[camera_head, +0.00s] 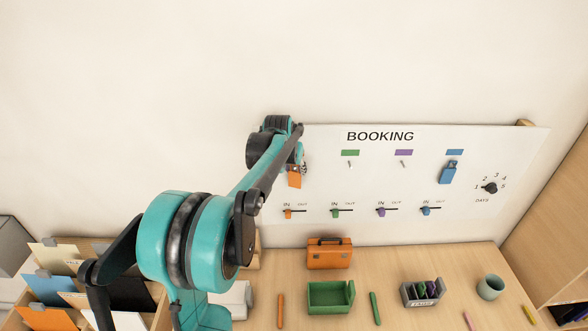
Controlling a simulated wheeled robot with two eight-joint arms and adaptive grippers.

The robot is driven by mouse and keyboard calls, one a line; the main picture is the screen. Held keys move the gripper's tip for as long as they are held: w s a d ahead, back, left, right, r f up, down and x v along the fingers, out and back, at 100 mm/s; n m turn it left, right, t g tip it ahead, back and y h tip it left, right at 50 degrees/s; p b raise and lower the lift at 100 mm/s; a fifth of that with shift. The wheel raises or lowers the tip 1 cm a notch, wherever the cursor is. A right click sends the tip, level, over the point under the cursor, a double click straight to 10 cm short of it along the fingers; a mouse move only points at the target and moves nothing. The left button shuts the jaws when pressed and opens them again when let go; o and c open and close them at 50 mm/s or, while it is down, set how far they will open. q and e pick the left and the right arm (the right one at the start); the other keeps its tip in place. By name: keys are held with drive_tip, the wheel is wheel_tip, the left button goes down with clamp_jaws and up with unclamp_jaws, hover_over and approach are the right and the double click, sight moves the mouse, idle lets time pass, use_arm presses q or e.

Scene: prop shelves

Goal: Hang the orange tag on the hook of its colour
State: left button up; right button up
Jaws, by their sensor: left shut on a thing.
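My left gripper (297,163) is at the left end of the white BOOKING board (320,180), shut on the orange tag (295,180). The tag hangs down below the fingers in front of the board. My arm and gripper cover the board's upper left corner, so no orange label or hook shows there. I cannot tell whether the tag touches a hook. Bare hooks show under the green label (350,153) and the purple label (404,153). A blue tag (447,173) hangs under the blue label (454,152). My right gripper is not in view.
Coloured IN/OUT sliders (381,212) and a black DAYS dial (489,188) sit on the board. Below, the wooden desk holds an orange case (329,253), a green tray (330,309), a grey-green cup (491,287) and pens. A folder box stands at left.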

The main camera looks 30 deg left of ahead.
use_arm(q)
drive_tip(key=o, duration=1.1)
drive_tip(key=v, duration=1.2)
drive_tip(key=s+d+f+b, duration=0.7)
drive_tip(key=f+b, duration=0.4)
drive_tip(key=f, duration=0.5)
drive_tip(key=s+d+f+m+t+h+b, duration=0.1)
drive_tip(key=s+d+f+b, duration=0.5)
drive_tip(key=f+b, duration=0.6)
drive_tip(key=s+d+f+m+b, duration=0.1)
drive_tip(key=s+d+f+b, duration=0.6)
drive_tip(key=f, duration=1.4)
drive_tip(key=s+b, duration=0.3)
drive_tip(key=b, duration=0.2)
drive_tip(key=shift+s+d+t, duration=0.3)
drive_tip(key=shift+d, duration=0.05)
